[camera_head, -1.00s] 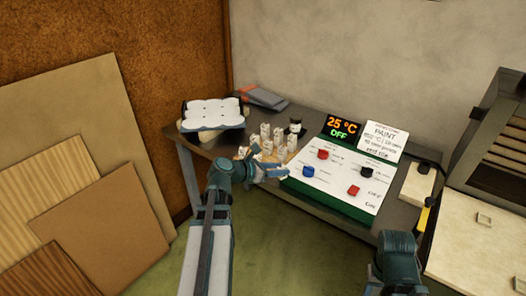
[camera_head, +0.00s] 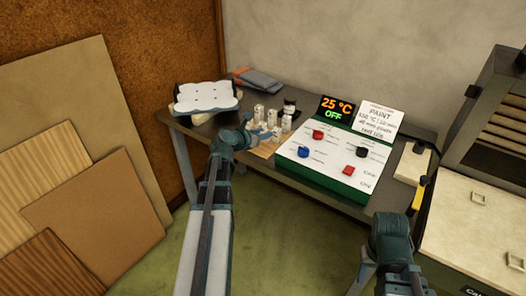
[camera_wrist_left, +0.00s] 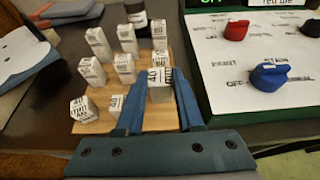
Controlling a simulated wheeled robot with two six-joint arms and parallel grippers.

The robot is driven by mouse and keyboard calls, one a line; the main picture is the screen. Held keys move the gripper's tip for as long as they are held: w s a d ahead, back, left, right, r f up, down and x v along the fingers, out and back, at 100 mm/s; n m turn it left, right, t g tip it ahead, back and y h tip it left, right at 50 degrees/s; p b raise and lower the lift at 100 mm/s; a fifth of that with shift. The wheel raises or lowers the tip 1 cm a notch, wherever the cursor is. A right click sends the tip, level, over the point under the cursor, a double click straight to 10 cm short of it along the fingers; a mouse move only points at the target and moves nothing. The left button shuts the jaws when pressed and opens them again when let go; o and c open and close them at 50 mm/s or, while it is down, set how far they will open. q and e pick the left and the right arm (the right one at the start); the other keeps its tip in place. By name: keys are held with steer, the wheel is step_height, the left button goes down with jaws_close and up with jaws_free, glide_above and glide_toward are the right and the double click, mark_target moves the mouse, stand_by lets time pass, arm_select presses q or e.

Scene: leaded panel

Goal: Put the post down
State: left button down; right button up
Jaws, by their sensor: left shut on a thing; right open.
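My left gripper (camera_wrist_left: 157,92) is shut on a pale post with a label reading 40 (camera_wrist_left: 158,77). In the head view the left gripper (camera_head: 262,135) is over the wooden board (camera_head: 262,152). In the left wrist view the held post is over the right front part of the board (camera_wrist_left: 94,127), beside other labelled posts (camera_wrist_left: 123,68). I cannot tell whether its foot touches the board, as the fingers hide its lower part. My right gripper (camera_head: 360,278) is open and empty, low in front of the table.
A panel with red, blue and black knobs (camera_head: 330,165) stands close to the right of the board. A dark jar (camera_head: 290,105) is behind the posts. A white padded thing (camera_head: 206,95) lies at the left. Wooden sheets (camera_head: 90,215) lean on the wall.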

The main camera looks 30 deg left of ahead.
mark_target(263, 153)
arm_select(q)
steer(key=shift+f+b, duration=2.1)
steer(key=shift+f, duration=0.55)
steer(key=shift+f, duration=0.1)
steer(key=shift+f, duration=0.15)
steer(key=c, duration=0.5)
jaws_free()
steer(key=shift+c, duration=0.2)
